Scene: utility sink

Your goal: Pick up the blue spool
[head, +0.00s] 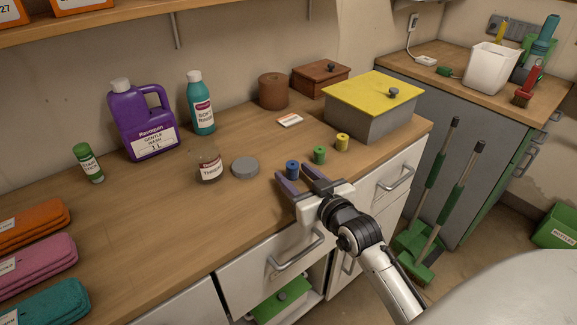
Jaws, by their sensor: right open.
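The blue spool (292,168) stands upright near the front edge of the wooden counter. My right gripper (291,173) reaches in from the lower right, open, with its two dark fingertips on either side of the spool. I cannot tell whether either finger touches it. The lower part of the spool is partly hidden by the gripper. My left gripper is not in view.
A green spool (320,155) and a yellow spool (342,142) stand close by to the right. A grey lid (245,167) and a labelled glass jar (208,164) are to the left. A grey box with a yellow lid (373,104) stands behind at right.

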